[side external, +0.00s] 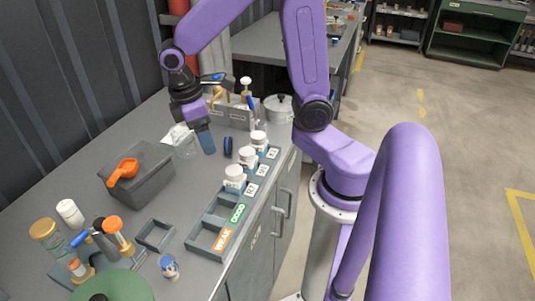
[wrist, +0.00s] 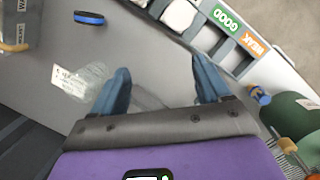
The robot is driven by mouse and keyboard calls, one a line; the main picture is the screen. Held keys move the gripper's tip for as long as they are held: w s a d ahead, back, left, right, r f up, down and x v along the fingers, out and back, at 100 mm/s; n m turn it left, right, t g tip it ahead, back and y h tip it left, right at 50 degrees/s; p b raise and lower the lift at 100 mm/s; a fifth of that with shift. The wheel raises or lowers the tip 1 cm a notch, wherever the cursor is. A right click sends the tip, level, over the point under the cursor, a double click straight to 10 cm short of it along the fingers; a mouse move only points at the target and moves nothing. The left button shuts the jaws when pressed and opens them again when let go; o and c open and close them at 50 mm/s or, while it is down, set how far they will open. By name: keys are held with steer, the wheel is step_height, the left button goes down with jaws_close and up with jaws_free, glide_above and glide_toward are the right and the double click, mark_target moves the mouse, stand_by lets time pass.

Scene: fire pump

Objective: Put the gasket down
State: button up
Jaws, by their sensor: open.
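I cannot make out a piece that is surely the gasket. A small blue and black oval piece (side external: 228,146) lies on the grey bench; it also shows at the top left of the wrist view (wrist: 89,17), apart from my fingers. My gripper (side external: 206,140) is over the bench, left of the oval piece. In the wrist view its two blue fingers (wrist: 165,82) are spread wide. A faint clear item (wrist: 150,98) shows between and below them, and I cannot tell its shape or whether it touches them. A clear, labelled item (wrist: 77,82) lies beside the left finger.
A grey tray marked WEAK and GOOD (side external: 213,226) lies along the bench's front edge, with several white-lidded jars (side external: 247,155) behind it. A grey box with an orange tool (side external: 124,170) stands left. A small open tray (side external: 155,235) and bottles stand nearer. Bare bench lies between.

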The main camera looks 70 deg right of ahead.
steer(key=s+a+n+y, duration=0.1)
steer(key=s+a+n, duration=0.1)
steer(key=s, duration=0.6)
steer(key=s+a+r+n+t+y, duration=0.1)
steer(key=s+n, duration=0.1)
steer(key=s, duration=0.7)
steer(key=shift+s+a+r, duration=0.2)
steer(key=shift+a, duration=0.2)
